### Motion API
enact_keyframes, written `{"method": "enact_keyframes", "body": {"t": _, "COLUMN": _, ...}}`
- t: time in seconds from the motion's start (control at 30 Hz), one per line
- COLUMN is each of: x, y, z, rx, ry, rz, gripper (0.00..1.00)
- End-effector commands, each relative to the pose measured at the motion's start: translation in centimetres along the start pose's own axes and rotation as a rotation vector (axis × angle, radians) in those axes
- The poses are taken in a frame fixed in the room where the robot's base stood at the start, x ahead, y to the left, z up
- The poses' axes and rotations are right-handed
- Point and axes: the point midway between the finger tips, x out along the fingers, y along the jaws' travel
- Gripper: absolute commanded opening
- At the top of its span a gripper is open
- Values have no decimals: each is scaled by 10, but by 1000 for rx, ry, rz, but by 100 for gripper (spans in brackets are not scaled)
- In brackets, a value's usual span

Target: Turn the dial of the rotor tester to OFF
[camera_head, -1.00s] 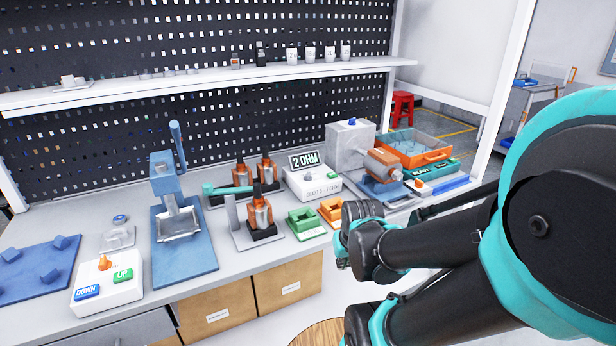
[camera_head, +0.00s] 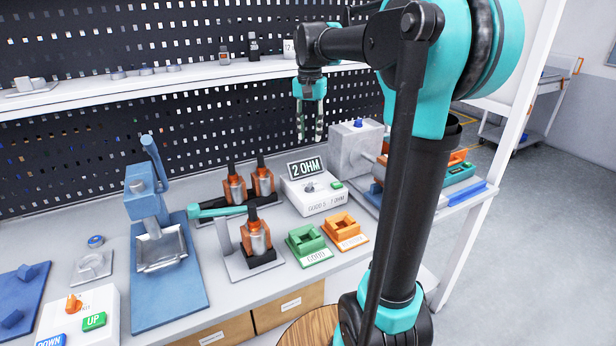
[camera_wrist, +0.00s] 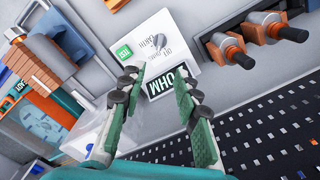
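The rotor tester (camera_head: 318,205) is a white box on the bench with a small grey dial (camera_head: 309,187), a green button (camera_head: 336,184) and a raised display (camera_head: 305,167) reading 2 OHM. Its front is printed GOOD 5 - 7 OHM. My gripper (camera_head: 311,138) points down above the tester, clear of it, with its two fingers apart and nothing between them. In the wrist view, the open gripper (camera_wrist: 158,76) frames the display (camera_wrist: 168,82); the tester's white face (camera_wrist: 182,42) lies beyond, with OFF lettering near the dial. The dial's exact setting is too small to tell.
Orange rotors (camera_head: 257,237) stand left of the tester. A green fixture (camera_head: 309,243) and an orange one (camera_head: 345,231) sit in front of it. A grey box machine (camera_head: 357,148) is at its right. The shelf (camera_head: 180,80) runs behind my gripper.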

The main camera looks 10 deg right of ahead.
Motion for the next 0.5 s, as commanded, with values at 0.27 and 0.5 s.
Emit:
{"method": "enact_keyframes", "body": {"t": 0.27, "x": 36, "y": 0, "z": 0, "rx": 1, "ry": 0, "rz": 0, "gripper": 32}}
{"method": "enact_keyframes", "body": {"t": 0.5, "x": 84, "y": 0, "z": 0, "rx": 0, "ry": 0, "rz": 0, "gripper": 32}}
